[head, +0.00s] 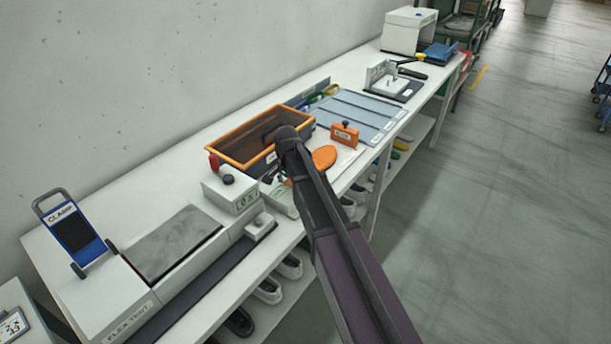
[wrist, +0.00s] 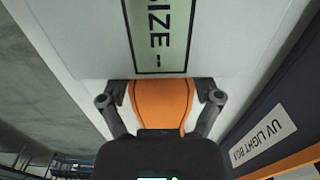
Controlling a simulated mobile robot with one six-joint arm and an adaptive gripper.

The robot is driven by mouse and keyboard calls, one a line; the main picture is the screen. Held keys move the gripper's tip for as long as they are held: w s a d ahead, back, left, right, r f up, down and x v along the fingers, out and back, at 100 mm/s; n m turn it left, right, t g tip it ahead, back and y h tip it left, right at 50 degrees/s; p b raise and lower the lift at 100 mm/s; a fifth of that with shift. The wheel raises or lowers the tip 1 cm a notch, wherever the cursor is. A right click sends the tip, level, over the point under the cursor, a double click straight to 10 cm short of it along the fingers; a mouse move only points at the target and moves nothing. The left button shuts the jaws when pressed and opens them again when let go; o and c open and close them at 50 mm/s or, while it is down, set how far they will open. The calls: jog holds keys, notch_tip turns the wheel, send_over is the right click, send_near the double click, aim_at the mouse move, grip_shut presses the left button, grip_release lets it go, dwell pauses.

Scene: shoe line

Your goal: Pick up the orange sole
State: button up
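The orange sole (head: 324,157) lies flat on the white bench top in the head view, just right of my arm. In the wrist view an orange strip of the sole (wrist: 160,103) shows between the two fingers of my gripper (wrist: 160,94). The fingers stand wide apart, one on each side of it, and I see no clear grip on it. The sole's far end is cut off by a pale panel marked "SIZE", and its near end by the gripper body. In the head view my arm hides the gripper.
An orange-rimmed box (head: 222,150) stands beside the sole; its "UV LIGHT BOX" label (wrist: 262,142) shows in the wrist view. The "SIZE" panel (wrist: 215,40) is close to the fingertips.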

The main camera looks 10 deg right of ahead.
jog(key=c, duration=0.3)
jog(key=shift+r, duration=0.15)
notch_tip(320, 180, up, 10)
jog(key=p, duration=1)
dwell(0.7)
